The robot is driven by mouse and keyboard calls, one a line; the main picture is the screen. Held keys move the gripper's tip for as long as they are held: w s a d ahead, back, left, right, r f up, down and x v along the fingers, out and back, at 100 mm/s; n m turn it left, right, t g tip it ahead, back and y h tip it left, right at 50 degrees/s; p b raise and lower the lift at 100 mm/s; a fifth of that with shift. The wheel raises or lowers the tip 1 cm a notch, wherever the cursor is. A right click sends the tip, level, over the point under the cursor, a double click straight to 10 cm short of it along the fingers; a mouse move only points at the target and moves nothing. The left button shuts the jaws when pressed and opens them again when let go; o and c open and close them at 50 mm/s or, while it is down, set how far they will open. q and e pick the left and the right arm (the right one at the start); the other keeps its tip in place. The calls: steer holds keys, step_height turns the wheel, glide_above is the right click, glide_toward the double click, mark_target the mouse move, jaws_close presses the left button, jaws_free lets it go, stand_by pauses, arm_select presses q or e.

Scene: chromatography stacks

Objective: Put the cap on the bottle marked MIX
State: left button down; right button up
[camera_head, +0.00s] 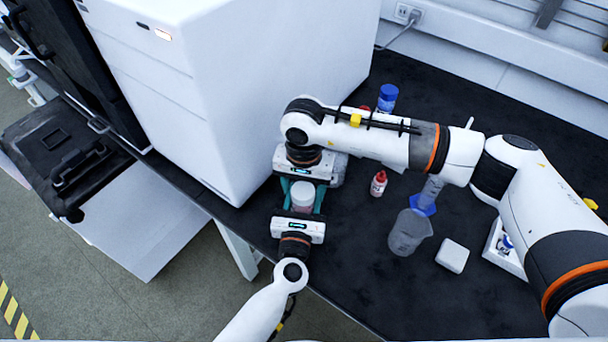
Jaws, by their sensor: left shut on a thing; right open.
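A small pinkish, clear-walled bottle with a pale top (302,195) is at the table's left edge, between my two grippers. No MIX marking is readable on it. My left gripper (302,204), reaching up from below, is shut on this bottle, with teal fingers at its sides. My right gripper (301,184) is open just beyond it, facing the left one; its fingers are partly hidden. I cannot tell whether the pale top is a cap or whether the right fingers touch it. A small white bottle with a red cap (378,183) stands to the right.
A large white instrument (230,90) stands close to the left. A blue-capped container (387,97) stands behind my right arm. A clear beaker (408,232), a blue-based cylinder (425,200), a white block (452,255) and a white tray (493,250) are to the right. The front of the black table (370,290) is clear.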

steer(key=shift+f, duration=0.35)
